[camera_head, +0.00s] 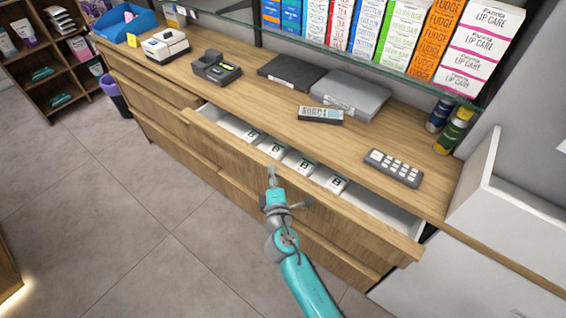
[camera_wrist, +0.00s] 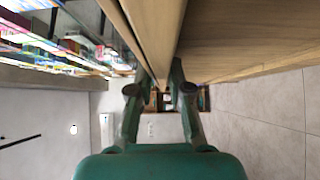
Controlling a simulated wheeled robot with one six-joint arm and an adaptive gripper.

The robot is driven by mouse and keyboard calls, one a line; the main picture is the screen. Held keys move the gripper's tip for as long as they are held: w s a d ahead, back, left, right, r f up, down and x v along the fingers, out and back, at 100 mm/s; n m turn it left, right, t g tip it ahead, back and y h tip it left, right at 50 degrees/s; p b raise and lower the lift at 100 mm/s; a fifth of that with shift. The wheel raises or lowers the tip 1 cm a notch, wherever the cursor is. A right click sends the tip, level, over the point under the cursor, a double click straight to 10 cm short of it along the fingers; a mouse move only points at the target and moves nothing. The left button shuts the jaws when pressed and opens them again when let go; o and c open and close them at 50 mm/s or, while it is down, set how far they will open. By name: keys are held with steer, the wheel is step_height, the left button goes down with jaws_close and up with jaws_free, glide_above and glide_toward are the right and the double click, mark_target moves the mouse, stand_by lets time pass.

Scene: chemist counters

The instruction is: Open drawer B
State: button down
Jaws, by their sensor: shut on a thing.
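The wooden top drawer (camera_head: 350,218) of the counter is pulled partway out, with its white inside showing. Several white boxes (camera_head: 299,163) marked with a dark letter, which looks like B, lie in a row inside it. My gripper (camera_head: 271,176) is at the top edge of the drawer front, near its middle. In the wrist view my gripper (camera_wrist: 161,82) has one finger on each side of the drawer's front panel (camera_wrist: 154,28) and is shut on its upper edge. The fingertips are partly hidden by the panel.
The counter top (camera_head: 250,100) carries a remote-like keypad (camera_head: 393,168), a small handset (camera_head: 320,115), a grey case (camera_head: 350,93) and a card terminal (camera_head: 216,68). Closed drawers lie below. A white unit (camera_head: 510,215) stands at right. The tiled floor (camera_head: 120,215) in front is clear.

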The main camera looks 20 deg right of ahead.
steer(key=s+a, duration=0.9)
steer(key=a, duration=0.3)
steer(key=shift+s+a, duration=0.15)
steer(key=shift+a, duration=0.2)
steer(key=c, duration=1.4)
jaws_free()
steer(key=shift+o, duration=0.2)
steer(key=s+a, duration=0.2)
steer(key=s, duration=0.9)
steer(key=shift+s, duration=0.4)
